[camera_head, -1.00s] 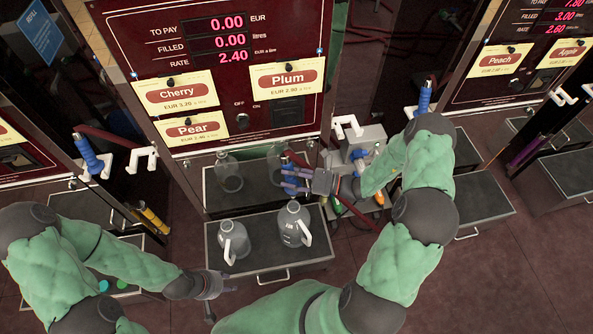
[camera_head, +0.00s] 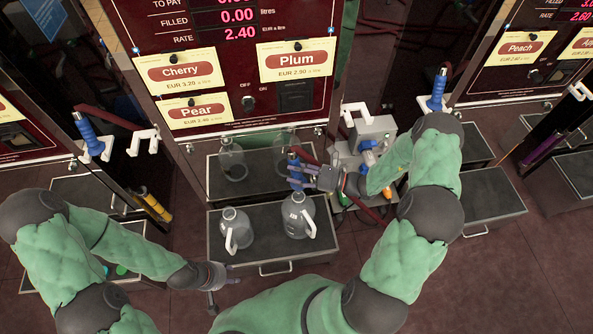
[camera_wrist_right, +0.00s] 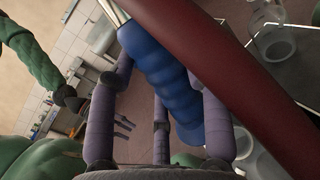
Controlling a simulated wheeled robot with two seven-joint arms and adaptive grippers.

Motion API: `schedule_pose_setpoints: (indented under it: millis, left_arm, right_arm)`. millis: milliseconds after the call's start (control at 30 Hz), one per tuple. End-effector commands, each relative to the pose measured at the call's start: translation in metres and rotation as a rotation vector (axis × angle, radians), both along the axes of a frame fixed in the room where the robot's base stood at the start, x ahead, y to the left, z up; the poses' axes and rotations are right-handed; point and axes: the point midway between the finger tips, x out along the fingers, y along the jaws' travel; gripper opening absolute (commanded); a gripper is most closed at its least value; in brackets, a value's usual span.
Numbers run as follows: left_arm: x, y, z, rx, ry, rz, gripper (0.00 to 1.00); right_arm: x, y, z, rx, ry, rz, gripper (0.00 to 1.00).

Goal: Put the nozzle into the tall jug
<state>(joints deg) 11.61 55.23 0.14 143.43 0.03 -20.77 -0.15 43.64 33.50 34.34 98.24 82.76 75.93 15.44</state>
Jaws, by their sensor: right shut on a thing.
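My right gripper (camera_head: 298,172) is shut on the blue ribbed grip of the nozzle (camera_wrist_right: 165,75), above the back of the tray and beyond the jugs. In the right wrist view the metal spout points to the upper left, and a dark red hose crosses in front of the grip. Two clear jugs with white handles stand upright on the tray (camera_head: 262,248). The right one (camera_head: 295,212) looks the taller; the left one (camera_head: 231,226) looks shorter. The nozzle is apart from both. My left gripper (camera_head: 222,286) is empty with fingers apart, left of the tray's front.
The pump panel (camera_head: 240,100) with Cherry, Plum and Pear labels rises behind the tray. Other blue nozzles hang at the left (camera_head: 88,138) and right (camera_head: 437,92). A grey unit (camera_head: 372,135) stands beside my right forearm. White hooks stick out beside the panel.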

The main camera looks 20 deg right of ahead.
Motion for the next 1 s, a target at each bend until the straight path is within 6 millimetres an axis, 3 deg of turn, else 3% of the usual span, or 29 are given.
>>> schedule_pose_setpoints:
  millis: [1000]
  left_arm:
    - [0.000,0.000,-0.021,0.000,0.000,0.000,0.40]
  right_arm:
    - [0.000,0.000,-0.031,0.001,-0.001,0.000,0.09]
